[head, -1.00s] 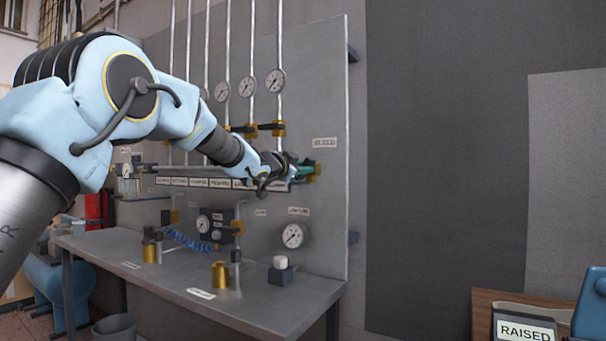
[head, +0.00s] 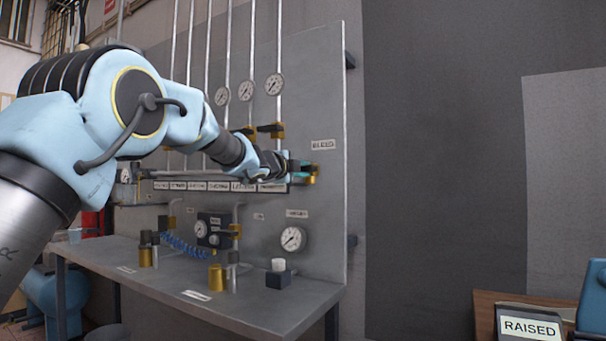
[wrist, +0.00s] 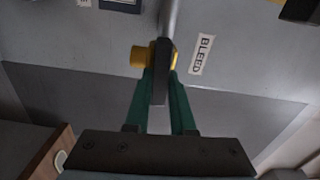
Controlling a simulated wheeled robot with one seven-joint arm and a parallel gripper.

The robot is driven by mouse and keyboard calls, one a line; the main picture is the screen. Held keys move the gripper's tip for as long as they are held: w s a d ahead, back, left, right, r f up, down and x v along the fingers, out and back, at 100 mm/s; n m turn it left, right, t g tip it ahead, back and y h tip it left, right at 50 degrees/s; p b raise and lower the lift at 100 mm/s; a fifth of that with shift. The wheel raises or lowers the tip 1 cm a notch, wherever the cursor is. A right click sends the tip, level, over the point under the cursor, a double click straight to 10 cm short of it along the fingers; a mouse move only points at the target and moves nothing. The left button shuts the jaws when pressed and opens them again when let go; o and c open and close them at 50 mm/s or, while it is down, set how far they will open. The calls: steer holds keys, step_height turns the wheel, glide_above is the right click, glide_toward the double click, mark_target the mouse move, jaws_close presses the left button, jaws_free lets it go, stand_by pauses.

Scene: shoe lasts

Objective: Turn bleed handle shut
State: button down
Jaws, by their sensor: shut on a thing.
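The bleed valve is a brass fitting (head: 313,172) at the right end of the horizontal pipe on the grey panel, below the BLEED label (head: 323,144). In the wrist view its yellow body (wrist: 139,56) sits at the pipe's end, with the label (wrist: 201,54) to the right. The dark bleed handle (wrist: 159,88) lies in line with the pipe in the wrist view, pointing toward my palm. My gripper (wrist: 161,76) is shut on the handle, one green finger on each side. In the head view my gripper (head: 293,167) is at the valve, and my wrist partly hides the contact.
Other dark-handled valves (head: 271,130) and several gauges (head: 274,84) are on the panel above. A pressure gauge (head: 292,239) is mounted below. The bench (head: 255,305) carries brass fittings. A RAISED sign (head: 529,328) stands at lower right. The space right of the panel is clear.

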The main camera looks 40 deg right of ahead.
steer(key=shift+f+m, duration=0.15)
steer(key=shift+m, duration=0.35)
steer(key=c, duration=0.8)
jaws_free()
steer(key=shift+o, duration=0.2)
steer(key=b+v, duration=0.3)
steer(key=v, duration=0.7)
steer(key=shift+a, duration=0.35)
steer(key=shift+s, duration=0.1)
